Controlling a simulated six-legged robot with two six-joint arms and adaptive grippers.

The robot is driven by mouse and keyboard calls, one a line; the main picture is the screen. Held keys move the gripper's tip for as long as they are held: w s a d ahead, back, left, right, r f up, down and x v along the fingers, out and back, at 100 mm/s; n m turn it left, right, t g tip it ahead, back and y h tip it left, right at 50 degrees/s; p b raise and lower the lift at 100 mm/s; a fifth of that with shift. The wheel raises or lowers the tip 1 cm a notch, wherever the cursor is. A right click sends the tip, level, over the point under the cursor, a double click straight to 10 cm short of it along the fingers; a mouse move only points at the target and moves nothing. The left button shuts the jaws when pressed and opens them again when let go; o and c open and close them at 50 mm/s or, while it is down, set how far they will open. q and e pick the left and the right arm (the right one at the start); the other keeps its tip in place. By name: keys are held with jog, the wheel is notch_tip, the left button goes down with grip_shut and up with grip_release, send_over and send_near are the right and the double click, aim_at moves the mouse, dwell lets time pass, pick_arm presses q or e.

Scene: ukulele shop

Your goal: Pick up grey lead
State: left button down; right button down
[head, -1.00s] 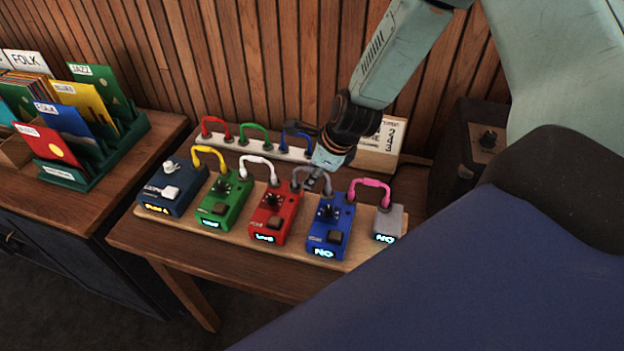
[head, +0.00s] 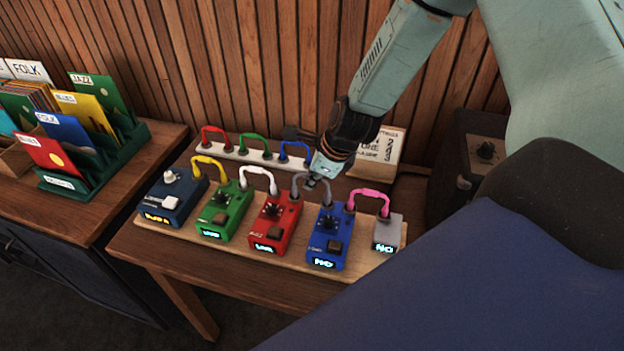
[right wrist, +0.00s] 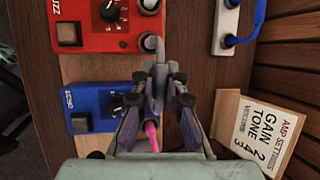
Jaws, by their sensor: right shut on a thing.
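The grey lead (head: 297,183) arches between the red pedal (head: 274,222) and the blue pedal (head: 328,240). My right gripper (head: 313,181) is shut on the lead from above, covering part of its arch. In the right wrist view, the grey lead (right wrist: 151,42) shows at the red pedal, just beyond the gripper's fingertips (right wrist: 161,76). The lead's end at the blue pedal is hidden by the fingers there. The lead still appears to reach the red pedal. My left gripper is not in view.
A pink lead (head: 373,192) joins the blue pedal to a grey pedal (head: 390,231). White (head: 258,171) and yellow (head: 209,161) leads lie left. A strip with red, green and blue leads (head: 285,160) and a settings card (head: 387,148) stand behind. An amp (head: 483,150) is right.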

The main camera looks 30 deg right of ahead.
notch_tip(320, 180, up, 8)
jog(key=p, duration=0.5)
jog(key=shift+f+p, duration=0.1)
jog(key=shift+p, duration=0.25)
jog(key=shift+r+p, duration=0.55)
